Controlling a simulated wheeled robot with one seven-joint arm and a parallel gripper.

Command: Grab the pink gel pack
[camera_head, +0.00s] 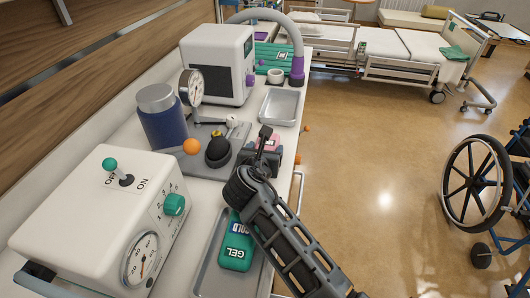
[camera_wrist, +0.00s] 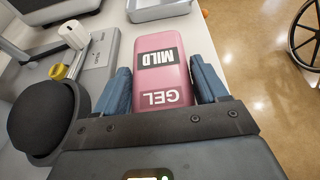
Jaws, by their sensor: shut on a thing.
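In the head view the pink gel pack (camera_head: 268,143) is mostly hidden behind my gripper (camera_head: 264,152). I cannot tell whether the pack still touches the counter.
A tray (camera_head: 212,278) holding a green COLD GEL pack (camera_head: 236,252) is in front, partly under my arm. An empty metal tray (camera_head: 280,106) stands behind. A gauge device with a black bulb (camera_head: 218,151) is close left. A white dial box (camera_head: 90,222) stands further left.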

